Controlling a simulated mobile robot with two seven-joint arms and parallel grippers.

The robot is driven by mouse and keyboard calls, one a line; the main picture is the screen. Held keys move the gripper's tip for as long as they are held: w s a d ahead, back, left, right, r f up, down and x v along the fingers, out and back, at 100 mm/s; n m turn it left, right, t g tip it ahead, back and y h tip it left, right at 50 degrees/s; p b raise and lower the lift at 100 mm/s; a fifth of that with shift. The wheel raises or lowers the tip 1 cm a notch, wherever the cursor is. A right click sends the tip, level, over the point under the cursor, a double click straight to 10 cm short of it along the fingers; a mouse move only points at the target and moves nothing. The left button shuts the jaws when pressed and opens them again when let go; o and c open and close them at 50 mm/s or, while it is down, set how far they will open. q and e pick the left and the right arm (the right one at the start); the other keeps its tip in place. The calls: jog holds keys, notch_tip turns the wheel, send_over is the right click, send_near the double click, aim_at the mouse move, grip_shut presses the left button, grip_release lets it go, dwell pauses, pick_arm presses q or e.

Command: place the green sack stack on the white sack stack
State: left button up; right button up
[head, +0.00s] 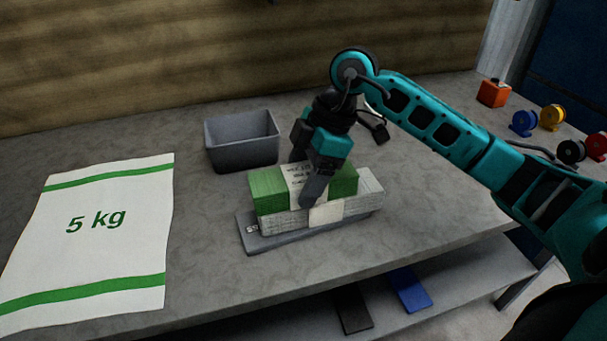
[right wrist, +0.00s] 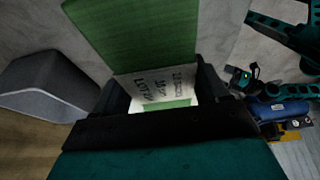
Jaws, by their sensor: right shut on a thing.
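The green sack stack (head: 268,190) has a white printed paper band around its middle. It sits on top of, or just at, the white sack stack (head: 367,199), which lies on a grey flat board (head: 256,243) on the table. My right gripper (head: 312,188) reaches down over the green stack and is shut on it across the banded middle. In the right wrist view the green stack (right wrist: 145,35) and its printed band show between the fingers. I cannot tell whether the green stack rests its full weight on the white one. My left gripper is not in view.
A grey open bin (head: 242,143) stands behind the stacks. A large white 5 kg sack (head: 97,235) with green stripes lies at left. An orange box (head: 492,93) and several coloured spools (head: 523,123) are at the back right. The table front is clear.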

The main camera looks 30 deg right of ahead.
jog(key=o, duration=1.2)
jog(key=shift+o, duration=0.2)
jog(key=shift+r, duration=0.25)
jog(key=p+v, duration=0.2)
jog(key=v, duration=0.8)
jog(key=shift+d+r, duration=0.15)
jog(key=shift+r, duration=0.1)
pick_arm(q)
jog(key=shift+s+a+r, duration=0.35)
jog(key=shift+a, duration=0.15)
pick_arm(e)
jog(key=shift+s+d+r, duration=0.1)
jog(key=shift+d+r, duration=0.15)
jog(key=shift+r, duration=0.35)
